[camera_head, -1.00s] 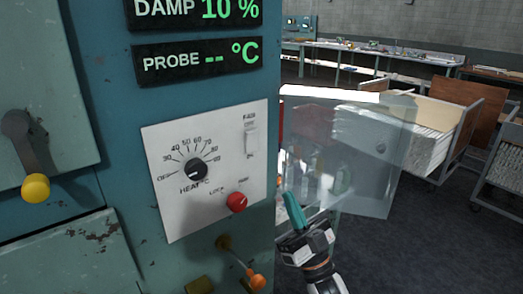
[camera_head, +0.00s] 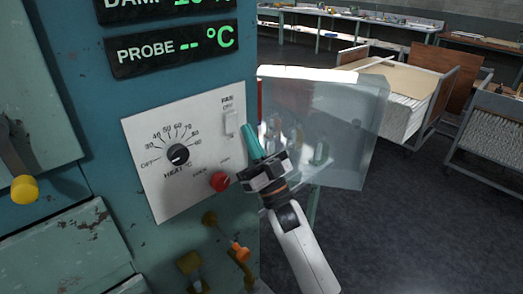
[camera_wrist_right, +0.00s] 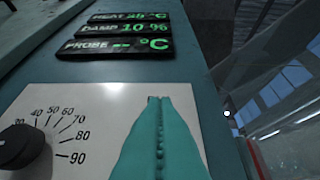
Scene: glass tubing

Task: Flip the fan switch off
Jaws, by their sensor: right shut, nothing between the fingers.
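The fan switch (camera_head: 231,123) is a small white rocker at the upper right of the white control panel (camera_head: 150,190), with "FAN" and "OFF" printed above it. My right gripper (camera_head: 248,128) has teal fingers, shut and empty, just right of and slightly below the switch in the head view. I cannot tell whether the fingertips touch the panel. In the right wrist view, the shut fingers (camera_wrist_right: 158,100) point up over the panel (camera_wrist_right: 90,100) and hide the switch. My left gripper is not in view.
The panel also carries a black heat dial (camera_head: 178,154) and a red knob (camera_head: 220,181). Below are orange-tipped levers (camera_head: 239,252). A clear door-like sheet (camera_head: 350,130) stands right of the cabinet. Carts (camera_head: 385,95) stand farther back, with open floor in front.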

